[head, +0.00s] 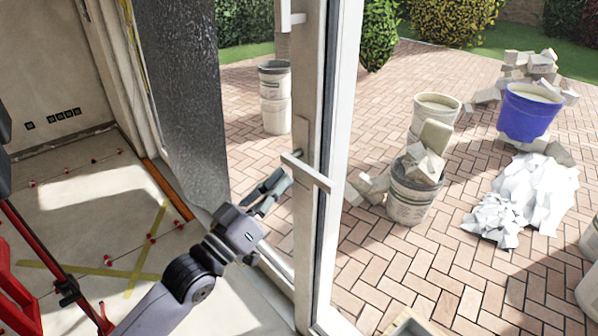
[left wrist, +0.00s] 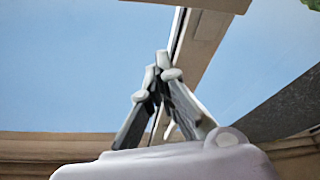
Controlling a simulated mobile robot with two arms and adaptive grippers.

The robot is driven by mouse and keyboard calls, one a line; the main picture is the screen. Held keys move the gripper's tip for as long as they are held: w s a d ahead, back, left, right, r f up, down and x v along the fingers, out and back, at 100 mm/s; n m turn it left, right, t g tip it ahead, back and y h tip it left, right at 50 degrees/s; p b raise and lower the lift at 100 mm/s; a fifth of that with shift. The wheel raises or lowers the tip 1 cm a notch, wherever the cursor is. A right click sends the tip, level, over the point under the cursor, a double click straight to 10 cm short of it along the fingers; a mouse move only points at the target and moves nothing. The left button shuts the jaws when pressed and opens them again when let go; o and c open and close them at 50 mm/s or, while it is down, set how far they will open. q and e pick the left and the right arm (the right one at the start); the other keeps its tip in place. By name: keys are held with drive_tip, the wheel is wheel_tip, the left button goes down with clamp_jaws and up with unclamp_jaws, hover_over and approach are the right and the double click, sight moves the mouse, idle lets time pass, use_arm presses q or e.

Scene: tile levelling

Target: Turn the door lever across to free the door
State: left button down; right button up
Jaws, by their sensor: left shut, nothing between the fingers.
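The pale door lever (head: 308,173) sticks out from the edge of the white door frame (head: 312,235) at mid-height, roughly level in the picture. My left gripper (head: 281,178) is just left of the lever, its fingers pointing up towards it. It is shut with nothing between the fingers; I cannot tell whether it touches the lever. In the left wrist view my gripper's fingertips (left wrist: 163,64) meet in front of a long pale frame bar (left wrist: 205,50) and blue sky. The lever cannot be made out there. My right gripper is not in view.
A textured glass panel (head: 185,90) stands left of the frame. Outside on the brick paving are stacked buckets (head: 275,112), a rubble-filled bucket (head: 413,195), a blue tub (head: 528,112) and a white rubble heap (head: 525,195). Yellow tape (head: 145,245) crosses the floor inside.

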use_arm(q)
drive_tip(key=shift+v, duration=1)
